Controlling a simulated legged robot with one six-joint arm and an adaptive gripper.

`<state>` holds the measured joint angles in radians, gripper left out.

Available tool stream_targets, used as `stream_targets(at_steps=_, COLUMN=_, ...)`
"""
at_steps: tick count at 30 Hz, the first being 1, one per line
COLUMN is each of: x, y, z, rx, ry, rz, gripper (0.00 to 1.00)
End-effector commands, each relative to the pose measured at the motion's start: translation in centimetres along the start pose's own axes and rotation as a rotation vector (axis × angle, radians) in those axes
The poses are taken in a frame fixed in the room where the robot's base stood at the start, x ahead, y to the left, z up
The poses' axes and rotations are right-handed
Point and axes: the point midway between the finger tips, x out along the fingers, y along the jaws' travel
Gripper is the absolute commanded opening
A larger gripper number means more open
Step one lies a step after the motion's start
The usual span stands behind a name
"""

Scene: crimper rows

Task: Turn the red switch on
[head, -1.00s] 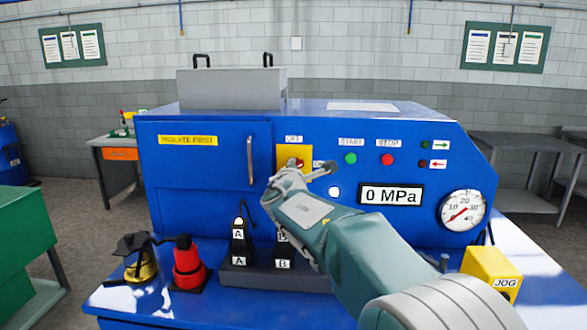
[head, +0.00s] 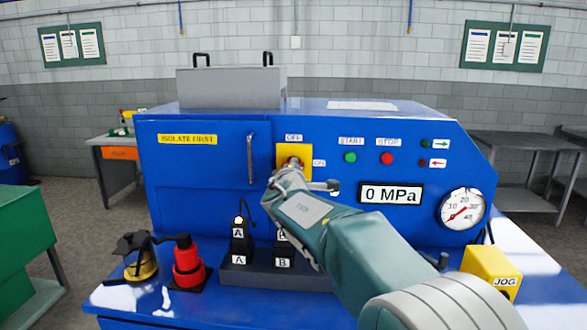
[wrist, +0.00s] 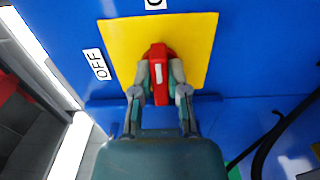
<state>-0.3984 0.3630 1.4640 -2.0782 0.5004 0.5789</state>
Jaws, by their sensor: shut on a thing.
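The red switch (head: 293,162) sits on a yellow plate (head: 306,151) on the blue machine's front. In the head view, OFF is above the plate and ON is to its right. In the wrist view the red handle (wrist: 159,72) lies lengthwise up the picture, in line with a cut-off label at the top edge; the OFF label is to the left. My gripper (wrist: 160,78) is shut on the handle, one finger on each side. In the head view my gripper (head: 290,170) covers the lower part of the plate.
START and STOP buttons (head: 387,158), a 0 MPa display (head: 391,194) and a gauge (head: 462,209) are to the right. Below stand a black block (head: 270,274) with A and B labels, a red-and-black device (head: 187,264) and a yellow JOG box (head: 490,271).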

Motion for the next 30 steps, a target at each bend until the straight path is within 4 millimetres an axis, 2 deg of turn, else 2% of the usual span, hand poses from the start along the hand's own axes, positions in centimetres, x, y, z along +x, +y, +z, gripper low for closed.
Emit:
stream_targets(at_steps=1, x=0.1, y=-0.8, z=0.0, rx=0.000, ry=0.001, rz=-0.014, gripper=0.00)
stream_targets(at_steps=8, x=0.1, y=-0.8, z=0.0, rx=0.000, ry=0.001, rz=-0.015, gripper=0.00)
stream_targets(at_steps=9, x=0.1, y=-0.8, z=0.0, rx=0.000, ry=0.001, rz=-0.015, gripper=0.29)
stream_targets(at_steps=11, x=0.1, y=-0.8, z=0.0, rx=0.000, ry=0.001, rz=-0.015, gripper=0.54)
stream_targets(at_steps=23, x=-0.3, y=-0.2, z=0.0, rx=0.000, ry=0.001, rz=-0.005, gripper=0.54)
stream_targets(at_steps=26, x=-1.2, y=-0.2, z=-0.1, rx=-0.001, ry=0.000, rz=-0.005, gripper=0.54)
stream_targets(at_steps=30, x=-3.7, y=-0.2, z=-0.1, rx=-0.001, ry=0.003, rz=-0.005, gripper=0.54)
